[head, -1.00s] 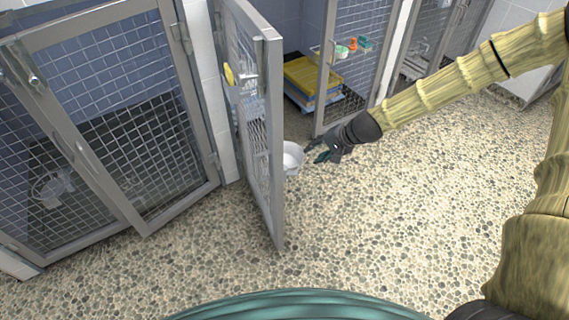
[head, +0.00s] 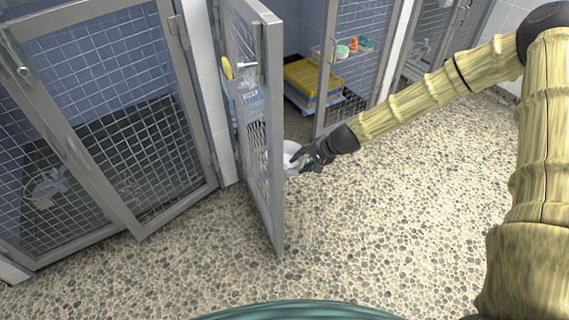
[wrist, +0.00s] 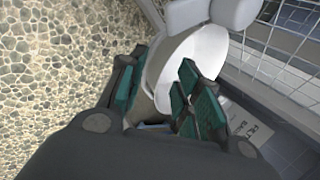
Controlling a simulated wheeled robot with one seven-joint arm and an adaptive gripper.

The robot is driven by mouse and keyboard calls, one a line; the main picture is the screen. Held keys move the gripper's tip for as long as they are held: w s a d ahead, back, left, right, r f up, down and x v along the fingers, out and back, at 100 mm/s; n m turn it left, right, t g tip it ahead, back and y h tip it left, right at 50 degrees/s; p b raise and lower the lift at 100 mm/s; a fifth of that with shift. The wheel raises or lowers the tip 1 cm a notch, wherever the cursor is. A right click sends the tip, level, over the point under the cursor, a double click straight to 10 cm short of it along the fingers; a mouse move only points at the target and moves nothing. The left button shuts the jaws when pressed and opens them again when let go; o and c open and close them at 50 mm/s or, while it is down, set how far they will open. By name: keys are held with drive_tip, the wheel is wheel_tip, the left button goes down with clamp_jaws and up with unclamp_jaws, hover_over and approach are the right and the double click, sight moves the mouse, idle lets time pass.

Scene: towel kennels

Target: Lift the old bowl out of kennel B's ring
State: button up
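A white bowl (head: 292,150) sits at the inner side of the open kennel door (head: 262,120), partly hidden behind the door's edge and my gripper. My gripper (head: 298,160) is at the bowl's near right side in the head view. In the wrist view the bowl (wrist: 196,58) is large and tilted in the picture, and my gripper (wrist: 155,92) has its green-padded fingers apart, with the bowl's rim between or just beyond them. I cannot tell whether the fingers touch it. The ring holding the bowl is not clearly visible.
The open mesh door stands out close to my gripper's left. Yellow and blue folded towels (head: 312,78) lie inside the open kennel. A small rack with colored items (head: 352,46) hangs on the door panel beyond. The pebbled floor (head: 400,220) is clear to the right.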

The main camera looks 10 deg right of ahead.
drive_tip(key=shift+r, duration=0.1)
clamp_jaws()
drive_tip(key=shift+r, duration=0.1)
